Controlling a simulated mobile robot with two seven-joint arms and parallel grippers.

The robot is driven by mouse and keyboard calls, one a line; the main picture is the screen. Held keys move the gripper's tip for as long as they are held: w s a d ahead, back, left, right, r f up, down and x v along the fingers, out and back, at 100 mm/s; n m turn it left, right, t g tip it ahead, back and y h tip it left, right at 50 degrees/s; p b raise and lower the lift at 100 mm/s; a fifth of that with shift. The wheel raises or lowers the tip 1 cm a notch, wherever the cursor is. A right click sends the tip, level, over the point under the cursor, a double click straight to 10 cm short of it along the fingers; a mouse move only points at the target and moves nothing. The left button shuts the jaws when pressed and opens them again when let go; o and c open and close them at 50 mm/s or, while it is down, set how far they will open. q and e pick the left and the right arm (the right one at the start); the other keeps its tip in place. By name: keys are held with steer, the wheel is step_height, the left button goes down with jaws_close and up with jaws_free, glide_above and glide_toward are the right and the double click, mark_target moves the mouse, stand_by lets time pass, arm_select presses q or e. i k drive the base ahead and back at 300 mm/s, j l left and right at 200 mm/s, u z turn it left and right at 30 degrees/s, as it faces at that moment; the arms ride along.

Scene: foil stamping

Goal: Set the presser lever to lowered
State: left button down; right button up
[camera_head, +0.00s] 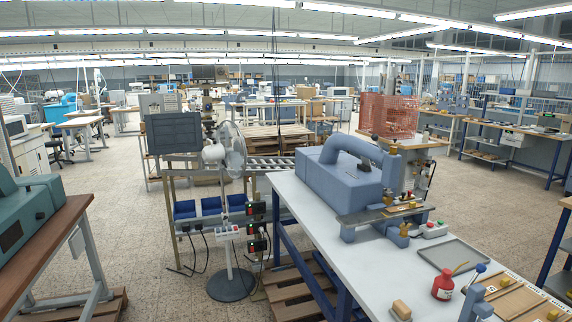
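A blue-grey stamping machine (342,180) with a curved arm stands on the white table (325,233) right of the middle. Its head with brass-coloured parts (390,182) is at the arm's right end, above a flat metal bed (385,212). The presser lever is too small to pick out with certainty, and I cannot tell its position. A small lever with a blue knob (480,268) stands at the table's near right. Neither of my grippers is in view.
A grey tray (454,256), a red bottle (443,285) and wooden boards (514,300) lie on the table's right part. A pedestal fan (233,150) stands left of the table. A teal machine (28,212) sits on a brown bench at far left.

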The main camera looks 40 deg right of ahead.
mark_target(374, 137)
steer(key=i+z, duration=0.3)
steer(key=i, duration=2.45)
steer(key=i+l, duration=0.15)
steer(key=i, duration=1.05)
steer(key=u, duration=7.35)
